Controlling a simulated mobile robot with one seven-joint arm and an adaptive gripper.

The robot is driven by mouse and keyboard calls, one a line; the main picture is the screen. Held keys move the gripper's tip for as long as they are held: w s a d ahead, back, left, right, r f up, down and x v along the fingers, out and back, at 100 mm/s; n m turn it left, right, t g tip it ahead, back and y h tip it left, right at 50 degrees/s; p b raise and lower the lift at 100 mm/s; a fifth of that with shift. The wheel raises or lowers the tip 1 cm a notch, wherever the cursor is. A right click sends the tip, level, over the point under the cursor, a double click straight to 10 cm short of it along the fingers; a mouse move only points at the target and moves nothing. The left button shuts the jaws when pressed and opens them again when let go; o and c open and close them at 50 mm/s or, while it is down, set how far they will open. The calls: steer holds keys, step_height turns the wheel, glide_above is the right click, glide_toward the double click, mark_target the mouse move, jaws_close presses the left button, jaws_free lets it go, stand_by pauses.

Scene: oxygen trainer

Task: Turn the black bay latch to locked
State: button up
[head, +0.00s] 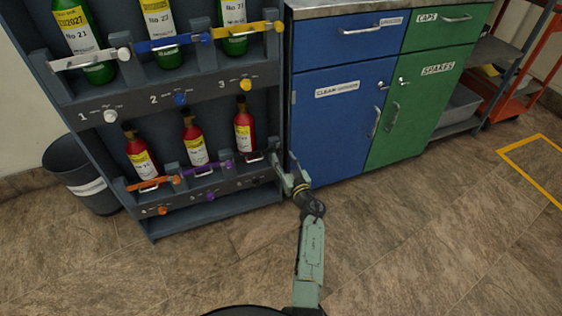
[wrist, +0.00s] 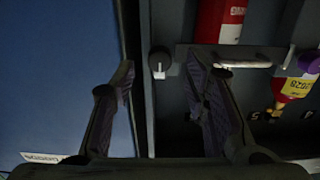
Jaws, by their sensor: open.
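The black latch knob (wrist: 160,62), with a pale mark on its lower edge, shows in the wrist view at the left edge of the rack. A grey bar (wrist: 245,60) runs to its right, across the front of a red bottle (wrist: 219,20). My gripper (wrist: 158,74) is open and empty, with one finger on each side of the knob in the picture. Contact cannot be told. In the head view my gripper (head: 284,164) is at the rack's lower right edge, by the right red bottle (head: 244,128), and hides the knob there.
The dark rack (head: 65,85) holds green bottles above and red ones below, with coloured bars and knobs. A blue cabinet (head: 335,130) stands close to the right of my gripper. A bin (head: 85,180) stands left. The floor (head: 420,240) in front is clear.

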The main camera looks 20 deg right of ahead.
mark_target(280, 153)
steer(key=shift+w+f+b, duration=0.2)
steer(key=shift+w+b, duration=0.55)
steer(key=shift+w, duration=0.4)
steer(key=shift+w+a+r+b, duration=0.1)
steer(key=shift+w+r+b, duration=0.15)
steer(key=shift+w, duration=0.3)
jaws_close()
